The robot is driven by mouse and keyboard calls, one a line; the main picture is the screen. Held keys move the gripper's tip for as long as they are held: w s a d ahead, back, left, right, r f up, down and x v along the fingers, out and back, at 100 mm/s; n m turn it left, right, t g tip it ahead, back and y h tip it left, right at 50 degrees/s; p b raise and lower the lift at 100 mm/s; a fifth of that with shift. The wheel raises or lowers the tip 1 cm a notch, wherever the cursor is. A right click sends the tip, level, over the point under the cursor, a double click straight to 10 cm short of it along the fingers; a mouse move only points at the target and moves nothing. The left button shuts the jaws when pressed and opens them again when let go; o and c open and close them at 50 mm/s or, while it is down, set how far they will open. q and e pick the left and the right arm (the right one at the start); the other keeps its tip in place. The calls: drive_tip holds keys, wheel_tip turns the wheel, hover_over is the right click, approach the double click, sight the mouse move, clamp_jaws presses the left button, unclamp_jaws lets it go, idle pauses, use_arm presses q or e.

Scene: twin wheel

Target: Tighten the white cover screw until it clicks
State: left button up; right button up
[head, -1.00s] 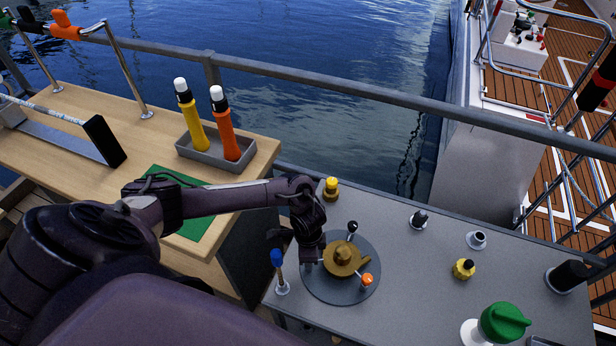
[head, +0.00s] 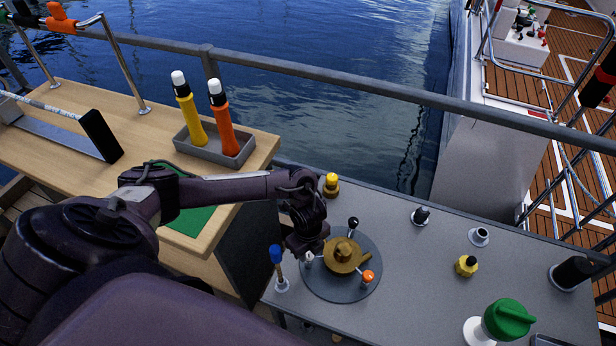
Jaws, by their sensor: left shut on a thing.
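The round grey plate (head: 340,291) lies on the grey bench and carries a brass-coloured part (head: 343,256) in its middle. Around the brass part stand a black-topped screw (head: 353,223), an orange-topped screw (head: 368,276) and, at its left, the white cover screw (head: 309,258). My left gripper (head: 308,250) reaches down from above at the plate's left edge and is shut on the white cover screw. The jaws partly hide the screw; its lower part is hard to make out. My right gripper is not in view.
A blue-topped peg (head: 277,263) stands close left of the plate, and a yellow-topped brass fitting (head: 331,185) behind it. A yellow knob (head: 466,265), a green-capped part (head: 506,320) and a black cylinder (head: 570,274) stand farther right. A railing (head: 400,95) runs behind.

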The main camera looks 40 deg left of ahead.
use_arm(q)
drive_tip(key=m+b, duration=0.2)
drive_tip(key=m, duration=0.3)
drive_tip(key=shift+w+f+m+b, duration=0.1)
drive_tip(key=shift+w+m+b, duration=0.05)
drive_tip(key=shift+m+b, duration=0.15)
drive_tip(key=m+b, duration=0.2)
drive_tip(key=m, duration=0.1)
drive_tip(key=shift+m+b, duration=0.7)
drive_tip(key=shift+m, duration=0.7)
drive_tip(key=o, duration=1)
drive_tip(key=shift+c, duration=0.2)
drive_tip(key=shift+r, duration=0.2)
